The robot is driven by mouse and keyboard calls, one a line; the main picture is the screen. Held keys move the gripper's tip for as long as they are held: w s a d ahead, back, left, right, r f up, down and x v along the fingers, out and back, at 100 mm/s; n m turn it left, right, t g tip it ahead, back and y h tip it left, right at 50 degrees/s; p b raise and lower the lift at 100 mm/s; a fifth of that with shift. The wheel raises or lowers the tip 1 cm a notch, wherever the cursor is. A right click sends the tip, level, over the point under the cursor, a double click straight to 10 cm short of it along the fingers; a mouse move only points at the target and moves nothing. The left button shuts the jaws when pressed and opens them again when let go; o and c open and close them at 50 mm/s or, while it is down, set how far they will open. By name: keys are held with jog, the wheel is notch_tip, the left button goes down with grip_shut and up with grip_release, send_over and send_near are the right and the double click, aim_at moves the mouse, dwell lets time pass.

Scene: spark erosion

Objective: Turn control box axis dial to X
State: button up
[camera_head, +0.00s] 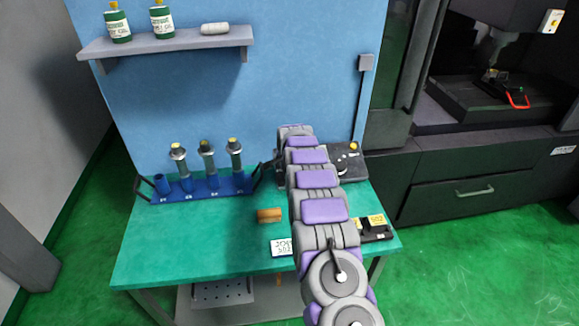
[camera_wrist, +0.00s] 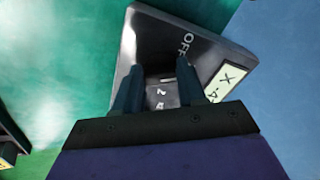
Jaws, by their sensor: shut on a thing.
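The dark control box (camera_head: 352,168) lies at the back right of the green-topped table in the head view, partly hidden behind my arm. In the wrist view the box (camera_wrist: 150,30) fills the middle, tilted in the picture, with the word OFF and a pale label (camera_wrist: 229,80) showing an X. My gripper (camera_wrist: 157,66) is over the box face, its two dark fingers shut on the axis dial. The dial is mostly hidden between the fingers, so I cannot tell which mark it points to. The gripper is hidden in the head view.
A blue rack (camera_head: 212,190) with several tool holders stands at the table's back left. A wooden block (camera_head: 269,215), a small display (camera_head: 283,247) and a black item with yellow labels (camera_head: 376,228) lie nearer the front. A shelf (camera_head: 170,42) hangs above. The table's front left is clear.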

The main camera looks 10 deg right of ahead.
jog(key=shift+a+m+p, duration=0.1)
jog(key=shift+m+p, duration=0.25)
jog(key=shift+m, duration=0.25)
jog(key=o, duration=1.1)
jog(key=shift+c, duration=0.2)
jog(key=shift+r, duration=0.1)
jog(key=p+v, duration=0.2)
jog(key=v, duration=1.5)
jog(key=shift+r, duration=0.1)
